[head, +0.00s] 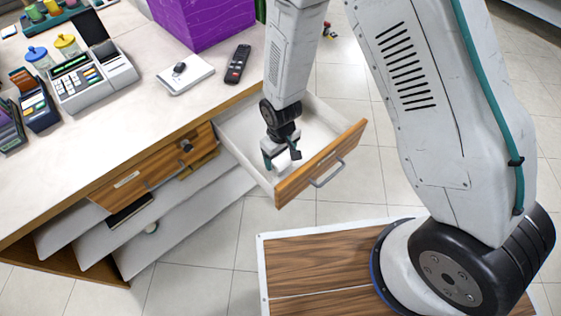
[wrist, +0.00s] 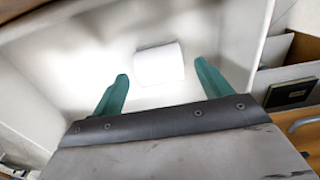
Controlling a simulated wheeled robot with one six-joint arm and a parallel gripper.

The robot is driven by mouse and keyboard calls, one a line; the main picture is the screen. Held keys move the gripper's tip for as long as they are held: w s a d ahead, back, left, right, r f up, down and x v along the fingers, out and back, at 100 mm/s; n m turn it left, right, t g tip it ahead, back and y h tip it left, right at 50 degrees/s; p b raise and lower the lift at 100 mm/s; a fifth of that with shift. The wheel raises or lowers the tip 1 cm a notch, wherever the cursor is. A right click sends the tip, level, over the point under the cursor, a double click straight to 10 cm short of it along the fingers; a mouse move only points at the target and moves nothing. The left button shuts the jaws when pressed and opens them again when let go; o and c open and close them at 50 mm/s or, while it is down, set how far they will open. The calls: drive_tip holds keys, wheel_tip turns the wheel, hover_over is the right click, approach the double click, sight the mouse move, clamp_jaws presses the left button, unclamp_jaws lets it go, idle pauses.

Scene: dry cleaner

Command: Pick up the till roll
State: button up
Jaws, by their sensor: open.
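The till roll (wrist: 160,64) is a small white cylinder lying on its side on the white floor of the open drawer (head: 322,166). In the wrist view it lies between and just beyond the tips of my two teal fingers, and I see no contact. My gripper (wrist: 161,78) is open and empty, pointing down into the drawer. In the head view my gripper (head: 282,163) is inside the drawer, and the roll (head: 283,168) shows as a small white shape between the fingers, partly hidden by them.
The drawer's wooden front (head: 320,165) and white side walls surround my gripper closely. The counter (head: 150,105) holds a cash register (head: 85,80), a white pad (head: 186,75) and a dark handset (head: 237,64). A purple box (head: 203,20) stands at the back.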

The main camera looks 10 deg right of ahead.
sight(280, 158)
drive_tip(key=shift+f, duration=1.55)
drive_tip(key=c, duration=1.1)
drive_tip(key=shift+r, duration=0.1)
wheel_tip(280, 158, up, 10)
drive_tip(key=shift+f, duration=0.1)
